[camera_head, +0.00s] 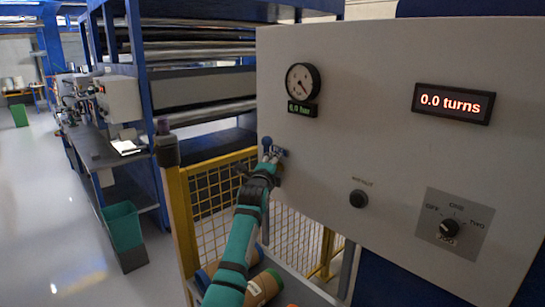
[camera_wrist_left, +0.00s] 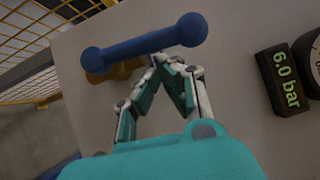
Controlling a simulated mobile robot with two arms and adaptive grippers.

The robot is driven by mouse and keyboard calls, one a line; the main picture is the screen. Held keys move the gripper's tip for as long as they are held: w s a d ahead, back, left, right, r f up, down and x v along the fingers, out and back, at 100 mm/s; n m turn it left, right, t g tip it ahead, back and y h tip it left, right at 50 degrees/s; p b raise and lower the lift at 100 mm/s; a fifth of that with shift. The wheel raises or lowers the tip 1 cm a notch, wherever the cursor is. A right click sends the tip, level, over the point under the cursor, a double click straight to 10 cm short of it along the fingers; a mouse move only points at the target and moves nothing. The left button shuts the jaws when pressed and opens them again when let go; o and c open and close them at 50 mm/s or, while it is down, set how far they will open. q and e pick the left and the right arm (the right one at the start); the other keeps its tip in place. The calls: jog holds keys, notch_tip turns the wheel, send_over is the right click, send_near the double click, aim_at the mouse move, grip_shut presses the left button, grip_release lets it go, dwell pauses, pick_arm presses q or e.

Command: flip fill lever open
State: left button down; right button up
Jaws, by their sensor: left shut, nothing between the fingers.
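The fill lever is a blue bar with round ends on the pale panel. In the left wrist view the lever (camera_wrist_left: 145,45) runs from a brass-coloured fitting at its left end up to a larger knob on the right. In the head view the lever (camera_head: 267,144) shows small at the panel's left edge, partly behind my gripper. My left gripper (camera_head: 269,162) is shut and empty, just below the lever. In the left wrist view its fingertips (camera_wrist_left: 168,60) meet right under the bar near the knob; I cannot tell if they touch it. My right gripper is out of view.
The panel (camera_head: 350,110) also carries a round gauge (camera_head: 303,82), a green 6.0 bar readout (camera_wrist_left: 286,80), a "0.0 turns" display (camera_head: 453,103), a black button (camera_head: 358,199) and a rotary switch (camera_head: 449,228). A yellow mesh guard (camera_head: 218,190) stands left of and below the lever.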

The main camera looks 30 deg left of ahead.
pick_arm(q)
jog(key=shift+w+a, duration=0.1)
jog(key=shift+a, duration=0.05)
jog(key=shift+w+a+r, duration=0.35)
jog(key=shift+a, duration=0.2)
jog(key=shift+a, duration=0.1)
